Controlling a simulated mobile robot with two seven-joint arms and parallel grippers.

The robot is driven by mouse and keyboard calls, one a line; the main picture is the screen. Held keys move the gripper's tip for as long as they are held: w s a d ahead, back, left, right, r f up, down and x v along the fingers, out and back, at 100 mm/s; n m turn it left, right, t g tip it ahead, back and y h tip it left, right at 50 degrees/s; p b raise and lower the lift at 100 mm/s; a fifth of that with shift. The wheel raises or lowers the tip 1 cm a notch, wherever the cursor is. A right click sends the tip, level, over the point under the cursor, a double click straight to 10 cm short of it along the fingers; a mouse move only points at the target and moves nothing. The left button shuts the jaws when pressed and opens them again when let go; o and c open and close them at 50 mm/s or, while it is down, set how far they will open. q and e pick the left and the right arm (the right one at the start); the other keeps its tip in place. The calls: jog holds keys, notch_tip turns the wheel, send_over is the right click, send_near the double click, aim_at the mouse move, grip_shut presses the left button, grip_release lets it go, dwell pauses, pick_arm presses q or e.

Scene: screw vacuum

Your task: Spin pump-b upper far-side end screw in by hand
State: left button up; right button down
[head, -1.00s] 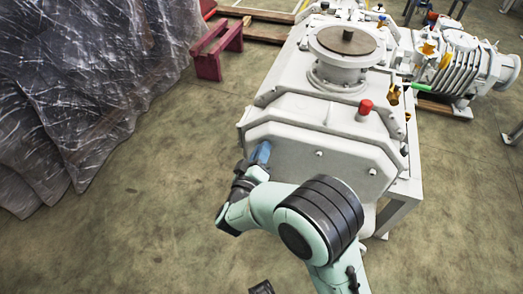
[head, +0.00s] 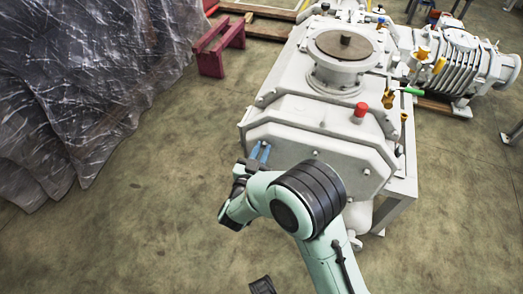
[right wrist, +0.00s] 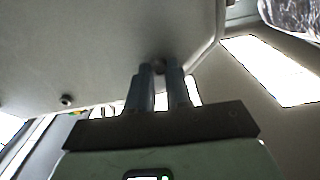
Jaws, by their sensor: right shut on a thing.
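The grey pump (head: 300,136) stands on a pale frame, its end plate facing me. My right gripper (head: 262,150), with two blue fingers, is at the upper left edge of this plate. In the right wrist view my right gripper (right wrist: 160,72) is shut on a small dark screw (right wrist: 160,65) at the plate's face, seen between the fingertips. How deep the screw sits cannot be told. In the head view the fingers hide it. My left gripper does not show clearly.
Another screw head (right wrist: 66,100) sits on the plate in the right wrist view. A red cap (head: 361,109) and brass valves stand on the pump's right side. A plastic-wrapped load (head: 90,90) is at the left. A dark red trestle (head: 219,45) stands behind; the floor between is clear.

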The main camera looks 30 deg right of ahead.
jog(key=m, duration=0.3)
jog(key=shift+f+m+b, duration=0.15)
jog(key=shift+m+b, duration=0.25)
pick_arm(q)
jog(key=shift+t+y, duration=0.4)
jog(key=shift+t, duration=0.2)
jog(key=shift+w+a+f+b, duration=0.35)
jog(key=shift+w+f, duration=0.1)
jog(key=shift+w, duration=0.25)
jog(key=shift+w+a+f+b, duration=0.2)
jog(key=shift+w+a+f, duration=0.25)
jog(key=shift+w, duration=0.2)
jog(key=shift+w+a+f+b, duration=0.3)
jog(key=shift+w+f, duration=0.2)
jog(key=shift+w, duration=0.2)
pick_arm(e)
jog(key=shift+s+m, duration=0.1)
jog(key=shift+m, duration=2.1)
jog(key=c, duration=1)
grip_release()
jog(key=shift+c, duration=0.2)
